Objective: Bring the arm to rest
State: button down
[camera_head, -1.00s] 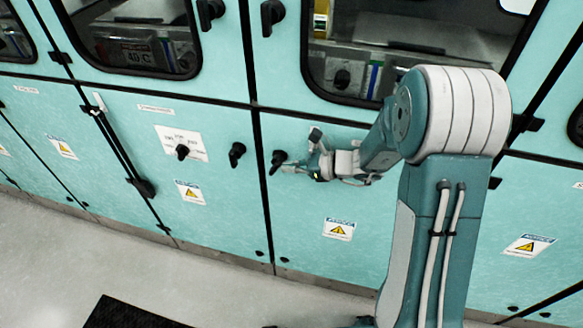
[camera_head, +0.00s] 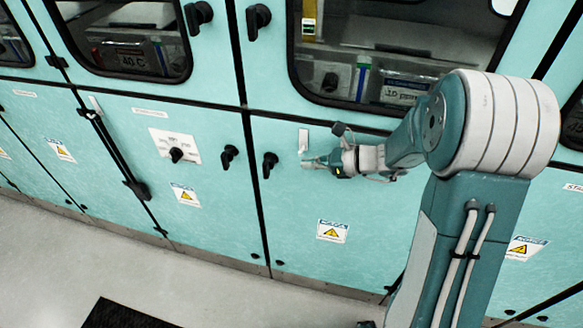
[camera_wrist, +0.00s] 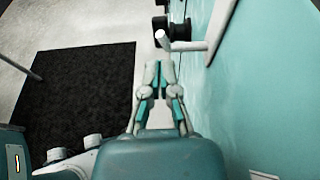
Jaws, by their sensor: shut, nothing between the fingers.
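My gripper (camera_head: 306,162) is at the end of my extended arm, in front of the teal lower cabinet door. It points left in the head view, just below a small white handle (camera_head: 303,140) and right of a black knob (camera_head: 270,164). In the wrist view my gripper (camera_wrist: 158,72) has its fingertips close together with nothing between them. The white handle (camera_wrist: 188,46) shows just beyond the tips there. I cannot tell whether they touch.
Teal cabinets with windows, black knobs (camera_head: 228,156) and warning labels (camera_head: 332,231) stand close to the arm. A black mat (camera_head: 125,316) lies on the pale floor (camera_head: 60,255), which is otherwise open in front of the cabinets.

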jog(key=s+r+n+g+h, duration=0.2)
jog(key=s+r+n+h, duration=0.15)
jog(key=s+n, duration=0.3)
jog(key=s+r+n+g+h, duration=0.25)
jog(key=s+r+n, duration=0.25)
jog(key=s, duration=0.3)
jog(key=s+d+r+n+t+h, duration=0.3)
jog(key=s+d+n+t+h, duration=0.2)
jog(key=s+n+h, duration=0.2)
jog(key=s+n, duration=0.2)
jog(key=n, duration=0.1)
jog(key=shift+d+r+n+h, duration=0.3)
jog(key=shift+n, duration=0.05)
jog(key=shift+s, duration=0.1)
